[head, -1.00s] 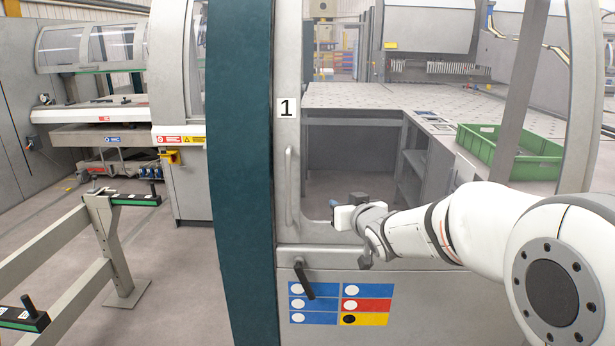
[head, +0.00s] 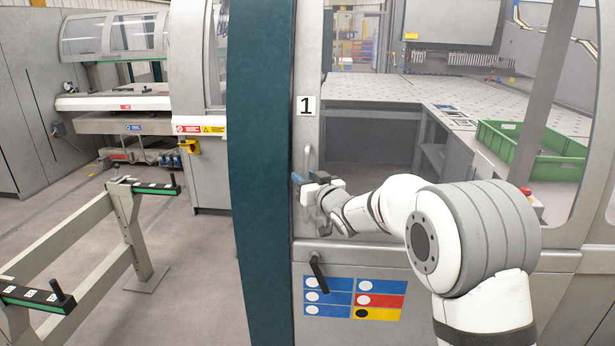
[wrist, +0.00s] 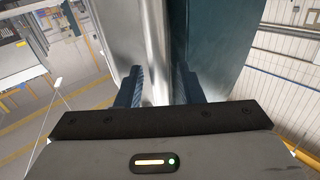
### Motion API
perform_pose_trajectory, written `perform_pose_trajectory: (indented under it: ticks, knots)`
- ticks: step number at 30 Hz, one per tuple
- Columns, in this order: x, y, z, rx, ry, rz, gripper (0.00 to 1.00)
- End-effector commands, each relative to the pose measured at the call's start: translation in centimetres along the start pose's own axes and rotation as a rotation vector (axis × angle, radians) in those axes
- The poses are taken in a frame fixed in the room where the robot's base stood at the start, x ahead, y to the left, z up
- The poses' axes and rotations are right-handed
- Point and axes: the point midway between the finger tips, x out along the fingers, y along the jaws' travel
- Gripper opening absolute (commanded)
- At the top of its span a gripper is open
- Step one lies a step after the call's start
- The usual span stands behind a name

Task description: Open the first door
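The first door (head: 309,240) is a light grey framed door with a clear window, marked with a black "1" on a white label (head: 306,106). It looks closed against the dark teal post (head: 262,150). Its vertical bar handle (head: 307,158) shows above my gripper (head: 308,180), which hides part of the handle's lower half. My gripper is at the handle. In the wrist view, my gripper's blue fingers (wrist: 159,88) stand apart, with a bright silver metal surface (wrist: 154,45) between them. I cannot tell whether either finger touches it.
A black lever (head: 318,272) sits below the handle, beside a panel of coloured stickers (head: 354,298). A green crate (head: 530,150) lies behind the window. A grey rail (head: 100,230) with black knobs stands at left. Floor between rail and post is clear.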

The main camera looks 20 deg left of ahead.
Motion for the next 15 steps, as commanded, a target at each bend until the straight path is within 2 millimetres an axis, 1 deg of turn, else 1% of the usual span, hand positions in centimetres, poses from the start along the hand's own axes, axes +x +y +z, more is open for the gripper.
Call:
perform_pose_trajectory:
  ticks: [7,15]
  knots:
    - [0.05,0.07,0.01,0.000,0.000,0.001,0.33]
    - [0.01,0.12,0.00,0.000,0.000,0.002,0.11]
